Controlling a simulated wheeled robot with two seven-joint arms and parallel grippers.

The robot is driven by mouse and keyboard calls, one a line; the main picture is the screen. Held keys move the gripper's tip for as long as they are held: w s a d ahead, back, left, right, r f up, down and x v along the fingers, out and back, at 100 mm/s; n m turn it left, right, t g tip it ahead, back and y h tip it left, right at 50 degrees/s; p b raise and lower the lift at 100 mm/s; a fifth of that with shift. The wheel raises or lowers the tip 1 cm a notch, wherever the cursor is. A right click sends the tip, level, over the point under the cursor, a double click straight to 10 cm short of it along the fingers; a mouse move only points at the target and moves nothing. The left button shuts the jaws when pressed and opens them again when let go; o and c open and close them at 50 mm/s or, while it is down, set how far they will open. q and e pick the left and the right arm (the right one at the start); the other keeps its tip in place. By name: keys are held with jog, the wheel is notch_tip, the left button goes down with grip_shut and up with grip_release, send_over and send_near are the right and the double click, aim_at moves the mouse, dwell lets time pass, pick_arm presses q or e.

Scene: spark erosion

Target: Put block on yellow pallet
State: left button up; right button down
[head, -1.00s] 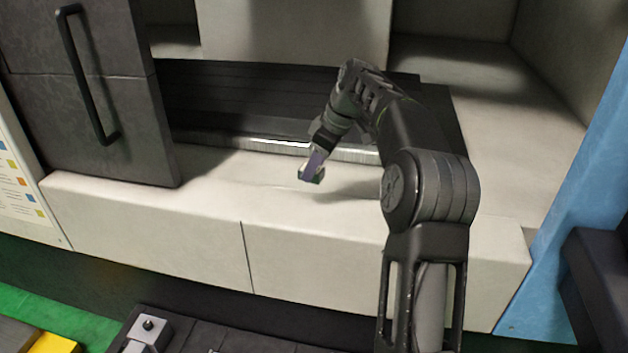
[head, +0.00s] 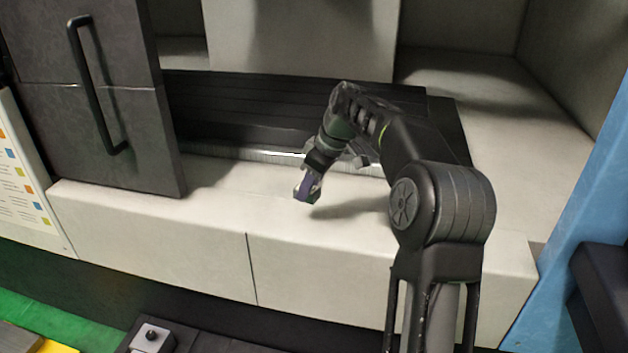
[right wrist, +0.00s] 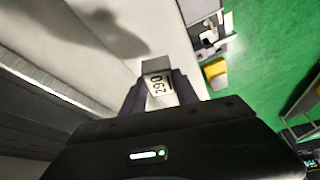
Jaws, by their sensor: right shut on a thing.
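My right gripper (head: 307,190) hangs over the pale ledge of the machine in the head view. In the right wrist view it is shut on a small grey-white block (right wrist: 157,84) with dark digits on its face. The block sits between the two fingertips. In the head view the fingers mostly hide it. A yellow surface (head: 58,348), probably the yellow pallet, is cut off at the bottom left of the head view. A yellow patch (right wrist: 215,69) also shows low on the floor side in the right wrist view. My left gripper is not in view.
The pale ledge (head: 150,240) looks bare around my gripper. A dark door with a handle (head: 97,85) stands at the left, a blue panel (head: 570,220) at the right. A grey fixture with a black knob (head: 152,337) is at the bottom. Green floor (head: 60,318) lies beyond the ledge.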

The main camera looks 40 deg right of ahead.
jog(key=s+a+f+m, duration=0.1)
jog(key=a+f, duration=0.1)
jog(key=a, duration=0.6)
jog(key=s+a+f+m+h, duration=0.1)
jog(key=a+f+m, duration=0.1)
jog(key=a, duration=0.7)
jog(key=s+a+f+m, duration=0.1)
jog(key=a+f, duration=0.3)
jog(key=a, duration=0.4)
jog(key=shift+s+a+f+m+h, duration=0.2)
jog(key=shift+s+m+h, duration=0.1)
jog(key=shift+s+h, duration=0.1)
